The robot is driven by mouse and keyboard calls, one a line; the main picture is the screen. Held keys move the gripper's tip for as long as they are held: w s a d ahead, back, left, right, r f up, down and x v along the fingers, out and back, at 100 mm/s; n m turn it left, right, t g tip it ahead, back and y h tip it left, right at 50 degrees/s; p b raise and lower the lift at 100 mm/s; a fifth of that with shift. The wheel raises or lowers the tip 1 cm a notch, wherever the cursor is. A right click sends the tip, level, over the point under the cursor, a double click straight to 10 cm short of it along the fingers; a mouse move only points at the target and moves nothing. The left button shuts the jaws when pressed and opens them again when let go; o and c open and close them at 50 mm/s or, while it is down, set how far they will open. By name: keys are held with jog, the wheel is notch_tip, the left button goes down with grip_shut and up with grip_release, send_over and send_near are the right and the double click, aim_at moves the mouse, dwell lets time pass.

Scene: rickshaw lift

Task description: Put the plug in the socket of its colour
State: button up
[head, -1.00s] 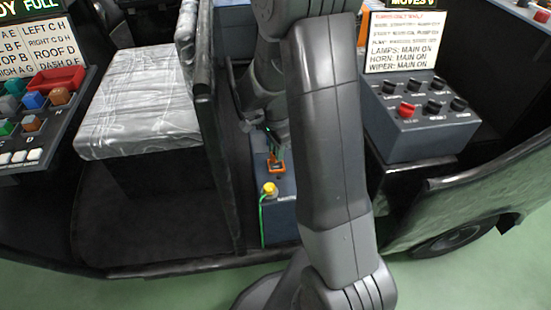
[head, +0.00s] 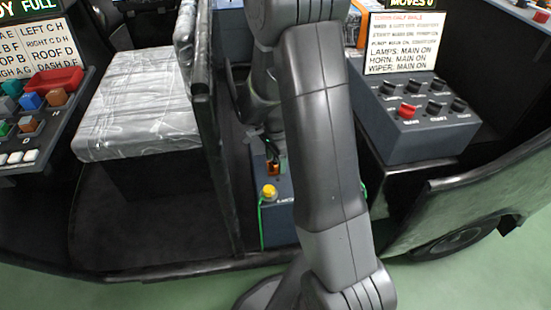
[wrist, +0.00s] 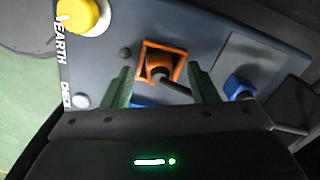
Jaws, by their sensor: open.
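My gripper (wrist: 160,68) is open in the wrist view, with one green finger on each side of an orange square piece (wrist: 177,52). Nothing is visibly gripped. A dark round part and a short dark rod or lead show inside and below the orange piece; I cannot tell whether this is the plug seated in a socket. A blue piece (wrist: 238,87) lies right of the right finger, perhaps another socket. In the head view the orange piece (head: 273,168) shows on the box below my gripper, whose fingers are mostly hidden there.
The grey-blue box (wrist: 110,45) carries a yellow knob (wrist: 82,17) beside the word EARTH and a white button (wrist: 80,101). A green lead (head: 261,215) runs down the box. A seat (head: 140,105) stands left and a knob panel (head: 420,125) right.

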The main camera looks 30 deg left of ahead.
aim_at(276, 160)
notch_tip(276, 160, up, 12)
jog(key=p, duration=0.3)
jog(key=shift+r, duration=0.15)
